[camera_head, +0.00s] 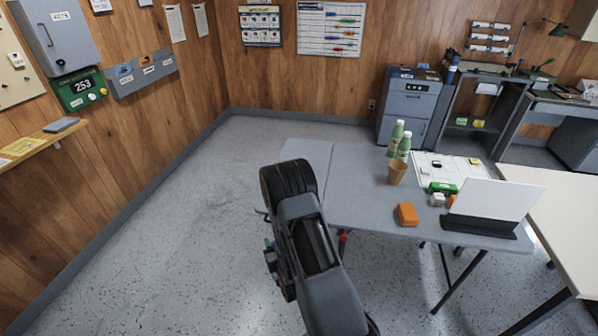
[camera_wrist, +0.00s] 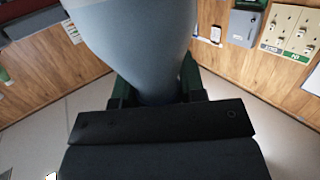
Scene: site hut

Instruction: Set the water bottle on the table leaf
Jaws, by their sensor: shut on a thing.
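A large smooth grey-blue body, which I take to be the water bottle (camera_wrist: 140,45), fills the upper middle of the wrist view. My gripper (camera_wrist: 155,92) is shut on it, with a dark green finger on each side. Its far end is cut off by the frame. In the head view my arm hides the gripper, and I cannot make out the held bottle there. The table leaf (camera_head: 308,150) is the grey panel at the left end of the table, beyond a seam. Its visible top is bare, and my arm covers its near-left part. I cannot tell the bottle's height above it.
The grey main tabletop (camera_head: 355,190) holds two green bottles (camera_head: 395,136), a tan cup (camera_head: 397,172), an orange block (camera_head: 407,214), a white board (camera_head: 447,168) and a white panel on a black stand (camera_head: 478,228). A cream table (camera_head: 560,215) stands right. Floor at left is clear.

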